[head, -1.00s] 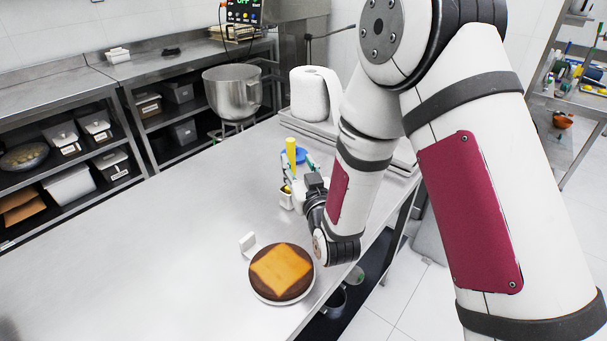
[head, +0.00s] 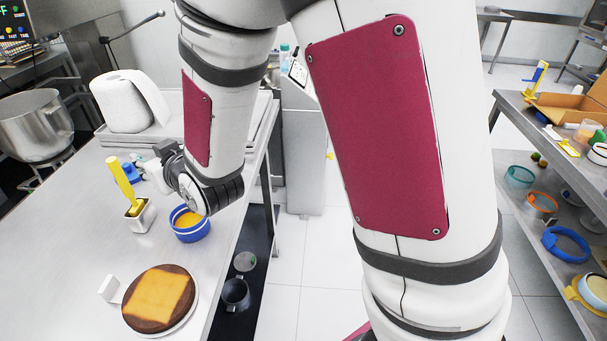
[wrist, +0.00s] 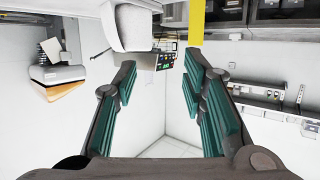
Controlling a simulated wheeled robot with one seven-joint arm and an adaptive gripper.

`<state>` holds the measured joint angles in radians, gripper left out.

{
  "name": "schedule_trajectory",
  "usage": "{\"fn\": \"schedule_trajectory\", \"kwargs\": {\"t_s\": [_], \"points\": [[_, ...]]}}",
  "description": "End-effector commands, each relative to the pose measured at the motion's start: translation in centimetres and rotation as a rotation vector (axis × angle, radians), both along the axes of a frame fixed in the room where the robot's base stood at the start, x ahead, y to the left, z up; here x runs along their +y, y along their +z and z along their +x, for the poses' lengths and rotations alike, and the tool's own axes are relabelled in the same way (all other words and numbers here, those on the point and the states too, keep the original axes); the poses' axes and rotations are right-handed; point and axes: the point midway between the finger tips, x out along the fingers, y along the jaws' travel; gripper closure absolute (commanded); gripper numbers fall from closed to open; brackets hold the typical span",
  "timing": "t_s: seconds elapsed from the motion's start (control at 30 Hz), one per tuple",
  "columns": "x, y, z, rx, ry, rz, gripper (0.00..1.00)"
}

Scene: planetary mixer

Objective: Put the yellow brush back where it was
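The yellow brush (head: 121,182) stands tilted, handle up, in a small metal container (head: 140,217) on the steel table; the container hides its lower end. Part of a yellow bar, apparently its handle (wrist: 197,22), shows at the top of the wrist view, beyond the right finger. My gripper (head: 148,170) is beside the brush, on its right in the head view, partly covered by my wrist. In the wrist view my gripper (wrist: 159,78) has its green-padded fingers wide apart with nothing between them.
A blue bowl with orange contents (head: 191,223) stands close under my wrist. A cake (head: 160,298) on a white plate is nearer the front. A paper roll (head: 127,101) and a mixer bowl (head: 38,125) are farther back. A cluttered shelf (head: 512,99) stands across the floor at right.

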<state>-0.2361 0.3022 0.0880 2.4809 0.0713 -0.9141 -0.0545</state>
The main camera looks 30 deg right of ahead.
Motion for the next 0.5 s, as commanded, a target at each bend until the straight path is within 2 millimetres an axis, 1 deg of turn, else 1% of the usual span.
{"fn": "schedule_trajectory", "kwargs": {"t_s": [0.03,0.17,0.27,0.37,0.47,0.5], "points": [[-1.2,1.6,-0.5,0.032,-0.013,-0.01,0.62],[-4.0,3.6,-2.8,0.155,-0.047,-0.043,0.62],[-6.2,5.1,-5.4,0.251,-0.075,-0.064,0.62],[-8.4,6.4,-8.7,0.349,-0.107,-0.082,0.62],[-10.5,7.5,-12.6,0.446,-0.141,-0.095,0.62],[-11.3,7.9,-14.3,0.485,-0.155,-0.1,0.62]]}}
